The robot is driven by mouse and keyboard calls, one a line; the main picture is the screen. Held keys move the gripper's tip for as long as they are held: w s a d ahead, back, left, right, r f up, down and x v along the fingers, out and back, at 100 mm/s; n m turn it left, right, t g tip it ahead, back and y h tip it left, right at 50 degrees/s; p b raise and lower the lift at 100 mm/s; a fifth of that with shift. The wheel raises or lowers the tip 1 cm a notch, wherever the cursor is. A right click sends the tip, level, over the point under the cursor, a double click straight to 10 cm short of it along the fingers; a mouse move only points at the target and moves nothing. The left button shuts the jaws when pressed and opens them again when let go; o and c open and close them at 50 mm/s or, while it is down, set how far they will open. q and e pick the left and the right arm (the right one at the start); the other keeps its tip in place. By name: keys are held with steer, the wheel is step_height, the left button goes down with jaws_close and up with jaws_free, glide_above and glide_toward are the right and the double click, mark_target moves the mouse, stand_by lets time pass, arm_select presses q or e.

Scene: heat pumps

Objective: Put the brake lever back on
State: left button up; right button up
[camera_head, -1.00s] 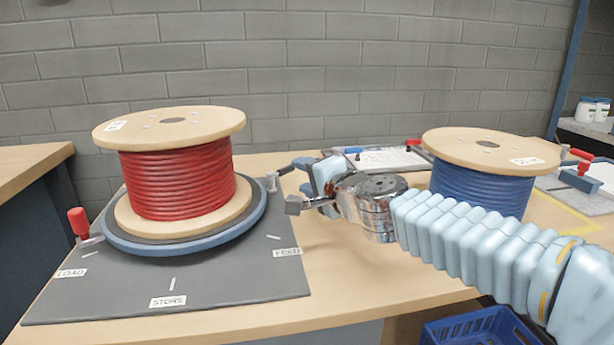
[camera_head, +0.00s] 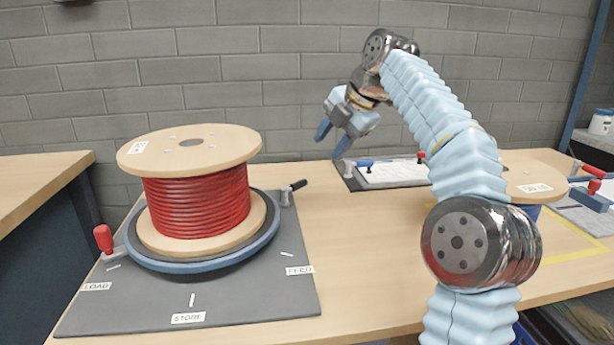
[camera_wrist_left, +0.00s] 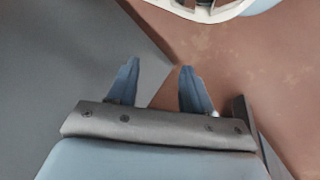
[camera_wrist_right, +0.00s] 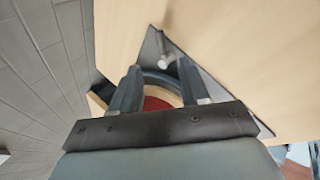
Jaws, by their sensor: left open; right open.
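A short lever with a black handle (camera_head: 298,185) stands on a grey post at the back right of the turntable (camera_head: 130,255), its handle pointing away to the right. A red-handled lever (camera_head: 104,240) stands at the turntable's left. I cannot tell from labels which is the brake lever. My right gripper (camera_head: 332,140) is open and empty, raised above the bench, up and right of the black-handled lever and apart from it. The right wrist view shows a grey post (camera_wrist_right: 165,45) beyond its open fingers. My left gripper (camera_wrist_left: 158,85) is open and empty, outside the head view.
A red cable reel (camera_head: 196,205) sits on the turntable, on a grey plate marked LOAD, STORE and FEED. The bench middle is clear.

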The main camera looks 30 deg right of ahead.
mark_target(304, 181)
steer(key=b+x, duration=0.2)
steer(key=x, duration=1)
steer(key=shift+w+f, duration=0.1)
steer(key=shift+f, duration=0.1)
steer(key=shift+c, duration=0.3)
jaws_close()
